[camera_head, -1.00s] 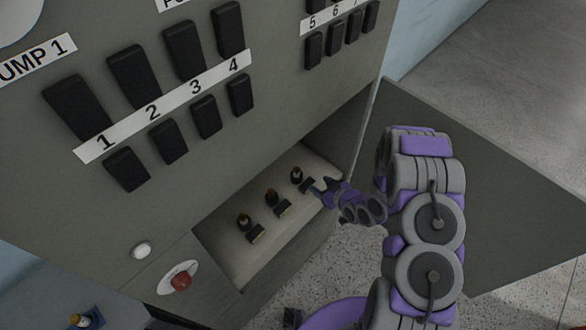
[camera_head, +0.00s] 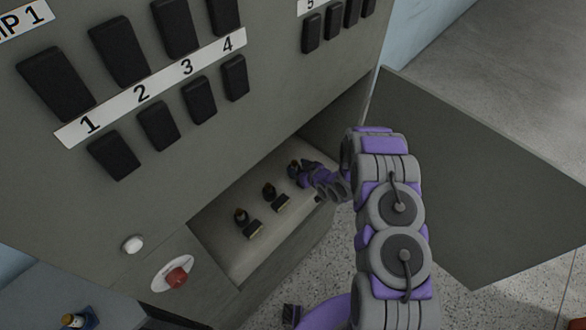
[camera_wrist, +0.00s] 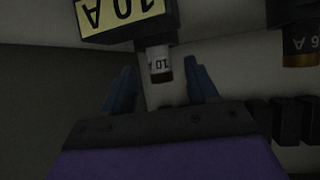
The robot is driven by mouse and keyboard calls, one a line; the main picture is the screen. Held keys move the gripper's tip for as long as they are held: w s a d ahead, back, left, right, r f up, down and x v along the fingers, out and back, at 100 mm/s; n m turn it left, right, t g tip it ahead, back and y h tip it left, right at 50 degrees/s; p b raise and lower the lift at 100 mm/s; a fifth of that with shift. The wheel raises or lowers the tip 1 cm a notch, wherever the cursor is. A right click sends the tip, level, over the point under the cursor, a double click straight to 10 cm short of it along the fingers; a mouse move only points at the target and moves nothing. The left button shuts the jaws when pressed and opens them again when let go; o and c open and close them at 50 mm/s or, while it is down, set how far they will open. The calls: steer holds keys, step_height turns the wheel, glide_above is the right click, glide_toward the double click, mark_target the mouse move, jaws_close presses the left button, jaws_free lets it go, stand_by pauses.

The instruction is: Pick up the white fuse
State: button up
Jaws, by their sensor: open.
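The white fuse (camera_wrist: 160,66), marked 10 with a dark brownish end, sits under a holder with a yellow 10A label (camera_wrist: 124,14) in the wrist view. My gripper (camera_wrist: 161,80) is open, with one blue finger on each side of the fuse and visible gaps to it. In the head view my gripper (camera_head: 300,170) is over the farthest fuse position in the cabinet recess. It covers most of that fuse there.
Two other dark fuses (camera_head: 241,216) (camera_head: 269,190) stand in the recess, and a 6 A fuse (camera_wrist: 300,45) shows in the wrist view. An open door (camera_head: 480,170) is at right. A red button (camera_head: 177,277) and white button (camera_head: 133,244) are at left.

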mark_target(292, 162)
steer(key=x, duration=0.2)
steer(key=b+x, duration=0.1)
steer(key=shift+w+a, duration=0.25)
steer(key=shift+w, duration=0.15)
steer(key=shift+w+a+f, duration=0.1)
steer(key=shift+w+a, duration=0.15)
steer(key=shift+a, duration=0.3)
steer(key=shift+d, duration=0.3)
steer(key=c, duration=0.5)
steer(key=shift+a, duration=0.2)
steer(key=c, duration=0.5)
steer(key=shift+c, duration=0.2)
